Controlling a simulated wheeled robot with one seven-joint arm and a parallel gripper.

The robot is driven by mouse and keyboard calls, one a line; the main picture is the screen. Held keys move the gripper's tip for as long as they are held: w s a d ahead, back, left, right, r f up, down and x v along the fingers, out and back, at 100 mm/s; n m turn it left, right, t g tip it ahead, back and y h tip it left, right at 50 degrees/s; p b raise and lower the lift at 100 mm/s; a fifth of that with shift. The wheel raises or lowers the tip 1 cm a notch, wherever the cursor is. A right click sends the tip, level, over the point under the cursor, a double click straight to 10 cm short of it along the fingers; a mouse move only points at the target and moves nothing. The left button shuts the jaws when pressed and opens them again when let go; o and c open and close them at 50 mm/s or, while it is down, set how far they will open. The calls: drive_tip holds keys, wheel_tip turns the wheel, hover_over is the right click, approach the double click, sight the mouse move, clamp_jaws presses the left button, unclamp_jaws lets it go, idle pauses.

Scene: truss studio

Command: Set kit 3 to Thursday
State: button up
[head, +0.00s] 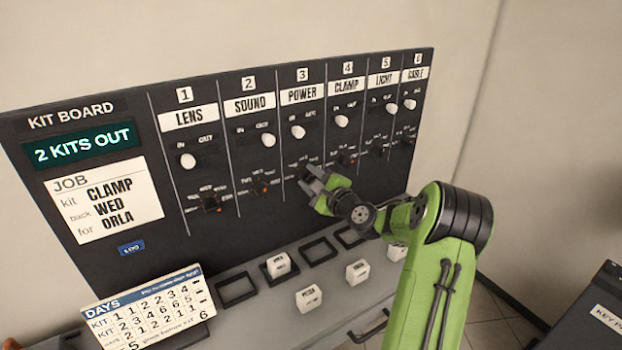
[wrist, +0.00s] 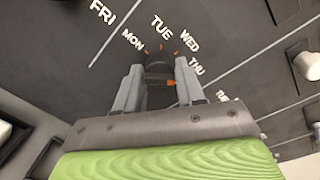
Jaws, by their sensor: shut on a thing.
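The kit board (head: 240,205) is a dark upright panel with numbered columns. Column 3, POWER (head: 302,94), has a white slider knob (head: 298,132) at its left, IN side. My gripper (head: 310,185) is at the day dial low in that column and mostly covers it. In the wrist view my gripper (wrist: 155,90) is shut on the dark dial knob (wrist: 158,70), one finger on each side. FRI, MON, TUE, WED and THU (wrist: 197,67) labels show around it. An orange mark (wrist: 171,83) shows on the knob's right; its exact pointing is unclear.
Neighbouring dials (head: 261,187) flank this column closely. A job card (head: 103,200) reads CLAMP, WED, ORLA. A DAYS card (head: 150,310) stands at front left. White cubes (head: 309,297) and square frames (head: 236,289) lie on the ledge below.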

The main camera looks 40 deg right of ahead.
drive_tip(key=shift+r, duration=0.1)
drive_tip(key=o, duration=1)
drive_tip(key=shift+d, duration=0.1)
drive_tip(key=s+b, duration=0.3)
drive_tip(key=s, duration=1.2)
drive_tip(key=shift+s+a+r, duration=0.2)
drive_tip(key=shift+s+r, duration=0.05)
drive_tip(key=shift+s, duration=0.15)
